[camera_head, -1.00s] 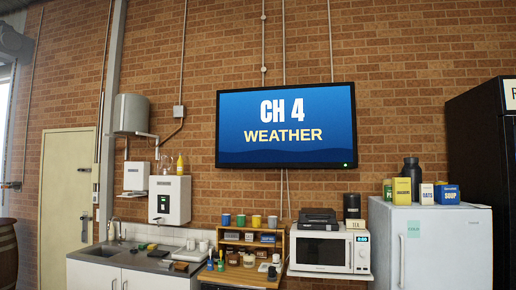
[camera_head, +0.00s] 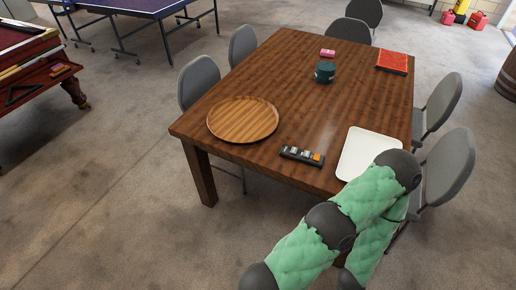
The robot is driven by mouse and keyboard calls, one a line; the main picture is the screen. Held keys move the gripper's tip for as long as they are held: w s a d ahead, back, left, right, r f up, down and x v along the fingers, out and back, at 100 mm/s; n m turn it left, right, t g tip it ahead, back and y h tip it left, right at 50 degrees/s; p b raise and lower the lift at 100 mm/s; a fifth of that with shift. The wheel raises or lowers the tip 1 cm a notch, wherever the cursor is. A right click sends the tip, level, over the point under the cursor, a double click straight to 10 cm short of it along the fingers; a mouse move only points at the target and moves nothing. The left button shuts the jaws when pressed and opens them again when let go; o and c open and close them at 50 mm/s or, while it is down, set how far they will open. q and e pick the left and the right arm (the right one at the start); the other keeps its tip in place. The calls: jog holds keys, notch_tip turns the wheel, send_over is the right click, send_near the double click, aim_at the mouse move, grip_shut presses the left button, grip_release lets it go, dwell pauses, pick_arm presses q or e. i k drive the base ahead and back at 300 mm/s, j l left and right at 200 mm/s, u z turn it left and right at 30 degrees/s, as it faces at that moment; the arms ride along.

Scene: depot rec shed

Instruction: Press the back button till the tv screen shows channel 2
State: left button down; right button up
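A dark remote control (camera_head: 301,155) with pale buttons and one orange button at its right end lies on the near edge of the wooden table (camera_head: 290,110). Its button markings are too small to read, so I cannot tell which is the back button. The TV is out of view now. Green-sleeved arm links of mine (camera_head: 368,195) reach up from the bottom right, close to the table's near right corner. Neither gripper shows.
A round wooden tray (camera_head: 243,119) lies left of the remote, and a white tray (camera_head: 362,152) lies right of it, partly behind my arm. A dark green tin (camera_head: 325,72), a pink item (camera_head: 327,53) and a red item (camera_head: 392,62) lie farther back. Grey chairs (camera_head: 199,82) flank the table.

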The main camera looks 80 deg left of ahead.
aim_at(293, 150)
jog(key=u, duration=1.2)
jog(key=i+j, duration=0.6)
jog(key=i, duration=0.1)
